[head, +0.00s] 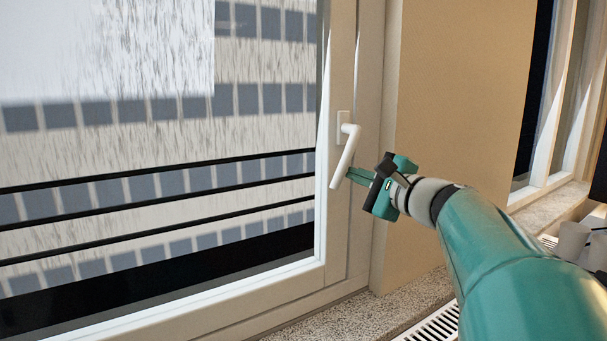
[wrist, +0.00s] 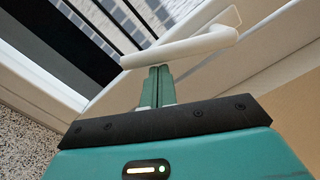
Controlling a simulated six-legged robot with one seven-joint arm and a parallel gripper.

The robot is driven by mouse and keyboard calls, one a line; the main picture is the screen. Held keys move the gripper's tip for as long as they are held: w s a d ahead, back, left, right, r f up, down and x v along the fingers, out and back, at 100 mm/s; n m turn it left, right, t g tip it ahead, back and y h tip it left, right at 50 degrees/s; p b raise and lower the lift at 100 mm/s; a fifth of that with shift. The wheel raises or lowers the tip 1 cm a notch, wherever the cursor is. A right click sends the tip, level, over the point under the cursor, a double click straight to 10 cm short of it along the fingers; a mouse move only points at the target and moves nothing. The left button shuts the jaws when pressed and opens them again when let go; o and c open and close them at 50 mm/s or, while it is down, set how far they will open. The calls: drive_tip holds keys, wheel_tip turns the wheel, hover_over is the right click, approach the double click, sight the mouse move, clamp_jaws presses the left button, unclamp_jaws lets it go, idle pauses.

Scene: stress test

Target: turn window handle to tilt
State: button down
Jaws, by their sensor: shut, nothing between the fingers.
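A white window handle (head: 345,157) sits on the right upright of the white window frame (head: 338,240). Its grip hangs down from the base plate, leaning slightly to the lower left. My gripper (head: 351,174) reaches in from the right, with its green fingers shut and empty beside the lower part of the grip. In the wrist view the handle (wrist: 185,46) crosses above the fingertips (wrist: 159,70). The tips are at or very close to the grip; I cannot tell whether they touch it. The window sash appears closed.
A speckled stone sill (head: 415,300) runs below the window, with a white radiator grille (head: 438,325) beside it. A tan wall section (head: 460,110) stands right of the frame.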

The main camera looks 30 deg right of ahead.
drive_tip(key=a+m, duration=0.1)
drive_tip(key=m, duration=0.1)
drive_tip(key=a+r+m, duration=0.1)
drive_tip(key=shift+a+m, duration=0.35)
drive_tip(key=shift+m, duration=0.05)
drive_tip(key=a+r+m, duration=0.4)
drive_tip(key=r+m, duration=0.1)
drive_tip(key=m, duration=0.3)
drive_tip(key=shift+h, duration=0.3)
drive_tip(key=shift+s+r, duration=0.1)
drive_tip(key=shift+r, duration=0.1)
approach(337, 171)
drive_tip(key=s+a, duration=0.1)
drive_tip(key=s, duration=0.1)
drive_tip(key=s+a+r, duration=0.1)
drive_tip(key=s+a, duration=0.1)
drive_tip(key=shift+a+r, duration=0.1)
drive_tip(key=shift+a, duration=0.2)
